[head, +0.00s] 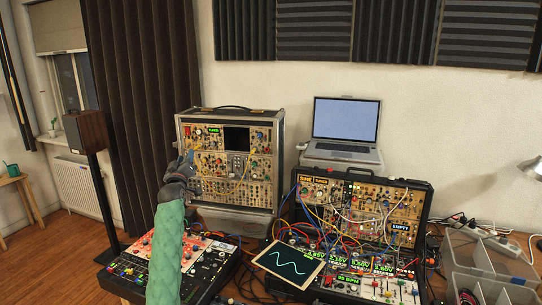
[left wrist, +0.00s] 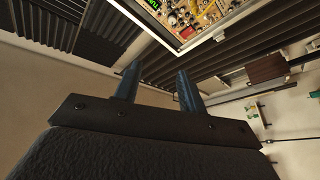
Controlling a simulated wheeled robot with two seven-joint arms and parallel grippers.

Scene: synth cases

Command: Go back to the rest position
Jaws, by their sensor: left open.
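My left gripper (head: 184,161) is raised in front of the left edge of the upright synth case (head: 188,215), with the green-sleeved arm below it. In the left wrist view its two blue-grey fingers (left wrist: 157,84) stand apart with nothing between them. A corner of a synth case with knobs (left wrist: 186,18) shows beyond the fingers in that view. From the head view I cannot tell how far the gripper is from the case. My right gripper is in neither view.
An open synth case with patch cables (head: 365,205) stands at the right, with a tablet (head: 289,263) lying in front. A laptop (head: 345,120) stands behind it. A mixer-like unit (head: 205,265) lies under my left arm. A speaker (head: 86,131) stands left; clear plastic bins (head: 480,262) sit right.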

